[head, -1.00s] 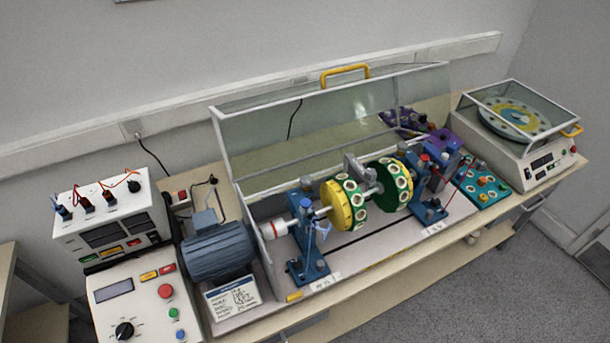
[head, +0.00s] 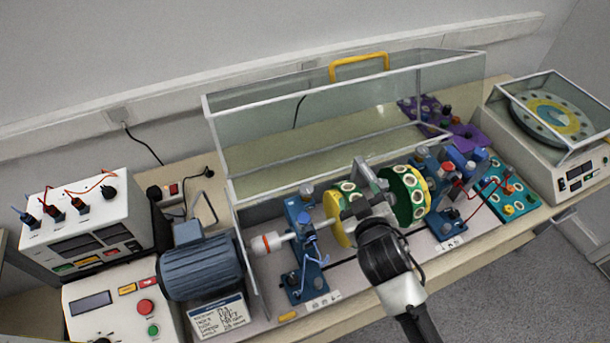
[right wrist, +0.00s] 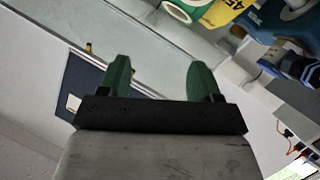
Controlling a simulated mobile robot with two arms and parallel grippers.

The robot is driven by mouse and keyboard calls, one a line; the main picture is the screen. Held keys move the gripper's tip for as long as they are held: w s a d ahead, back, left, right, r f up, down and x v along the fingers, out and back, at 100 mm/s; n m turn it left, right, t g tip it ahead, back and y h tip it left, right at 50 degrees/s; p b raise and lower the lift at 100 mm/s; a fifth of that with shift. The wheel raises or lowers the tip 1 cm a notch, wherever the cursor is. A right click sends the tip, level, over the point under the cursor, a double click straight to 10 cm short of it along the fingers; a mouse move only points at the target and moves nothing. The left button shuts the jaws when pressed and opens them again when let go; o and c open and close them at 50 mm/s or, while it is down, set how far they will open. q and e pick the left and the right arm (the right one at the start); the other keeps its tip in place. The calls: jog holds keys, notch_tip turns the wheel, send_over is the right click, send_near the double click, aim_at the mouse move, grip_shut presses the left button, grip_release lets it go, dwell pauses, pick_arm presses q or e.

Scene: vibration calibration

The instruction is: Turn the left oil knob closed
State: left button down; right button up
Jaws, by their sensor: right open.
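The left blue bearing stand (head: 300,260) holds the shaft between the motor side and the yellow-green discs. A small grey knob (head: 306,191) sits on its top, and blue tangled parts (head: 311,243) show on its front. I cannot tell for sure which part is the oil knob or whether it is closed. My right gripper (head: 358,208) is over the discs, right of that stand and apart from it. The right wrist view shows its two green fingers (right wrist: 158,80) spread, with nothing held between them. My left gripper is out of view.
The yellow-green discs (head: 408,195) and the right bearing stand (head: 445,218) are close to my right gripper. The clear cover (head: 340,125) with its yellow handle stands raised behind. A blue-grey motor (head: 200,265) and control boxes (head: 85,225) are at left.

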jog(key=w+a+r+n+t+y, duration=0.2)
jog(key=w+a+r+n+y, duration=0.1)
jog(key=a+r+n+y, duration=1.1)
jog(key=s+a+r+n+g+y, duration=0.2)
jog(key=s+a+n+g+y, duration=0.2)
jog(key=a+n+g, duration=0.9)
jog(key=n+g+h, duration=0.3)
jog(key=n+h, duration=0.8)
jog(key=h, duration=0.9)
send_near(306, 188)
jog(key=shift+d+f, duration=0.25)
jog(key=shift+f, duration=0.85)
jog(key=f+b, duration=0.1)
jog(key=f, duration=0.2)
jog(key=f+b, duration=0.1)
jog(key=f, duration=0.2)
jog(key=shift+w+a+f+b, duration=0.15)
jog(key=shift+w+f+b, duration=0.1)
jog(key=shift+b, duration=0.15)
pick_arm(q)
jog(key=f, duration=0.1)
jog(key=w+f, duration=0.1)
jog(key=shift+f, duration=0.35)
pick_arm(e)
jog(key=shift+s, duration=0.15)
